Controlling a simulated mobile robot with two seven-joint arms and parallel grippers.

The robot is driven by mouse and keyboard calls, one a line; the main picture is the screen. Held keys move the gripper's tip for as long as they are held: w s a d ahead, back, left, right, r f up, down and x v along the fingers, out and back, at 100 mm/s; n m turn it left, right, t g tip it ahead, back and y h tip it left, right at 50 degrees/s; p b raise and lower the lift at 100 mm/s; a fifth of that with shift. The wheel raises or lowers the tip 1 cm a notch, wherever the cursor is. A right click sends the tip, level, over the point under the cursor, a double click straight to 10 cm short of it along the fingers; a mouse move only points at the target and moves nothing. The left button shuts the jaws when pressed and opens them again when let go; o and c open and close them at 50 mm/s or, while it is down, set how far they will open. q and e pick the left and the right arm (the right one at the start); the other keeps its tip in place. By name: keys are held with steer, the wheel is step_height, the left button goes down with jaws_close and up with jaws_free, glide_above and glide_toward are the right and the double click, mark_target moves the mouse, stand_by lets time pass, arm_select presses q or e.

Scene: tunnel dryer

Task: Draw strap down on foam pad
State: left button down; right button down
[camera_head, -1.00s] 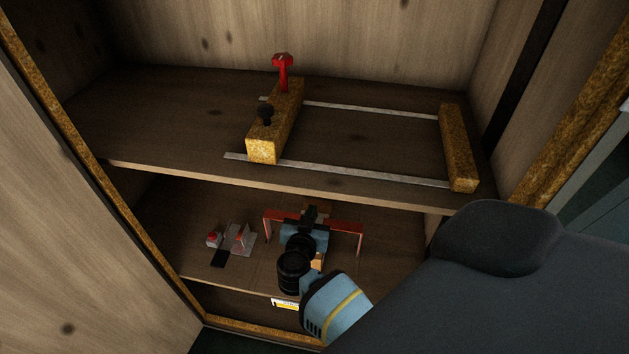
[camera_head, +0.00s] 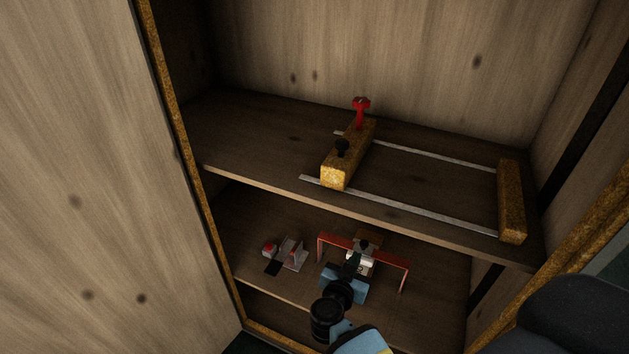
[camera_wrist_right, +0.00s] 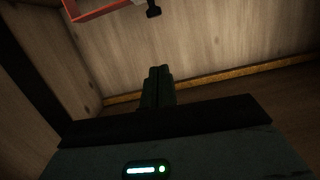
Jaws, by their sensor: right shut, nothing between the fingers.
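On the lower shelf stands a red arched frame (camera_head: 333,240), with a brown block carrying a black knob (camera_head: 364,244) at its middle. A small whitish piece (camera_head: 363,268) shows below the knob. I cannot tell for sure which part is the strap or the foam pad; my gripper hides part of this area. My right gripper (camera_head: 354,260) is shut and empty, just in front of the frame's middle. In the right wrist view its fingers (camera_wrist_right: 158,84) are together, with the red frame (camera_wrist_right: 97,10) and black knob (camera_wrist_right: 153,11) apart from them at the top. My left gripper is not in view.
The upper shelf (camera_head: 250,142) holds a rig of two metal rails and yellowish blocks (camera_head: 512,200), with a red handle (camera_head: 361,104). An open door (camera_head: 80,180) stands left.

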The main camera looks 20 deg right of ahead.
steer(key=shift+s, duration=0.1)
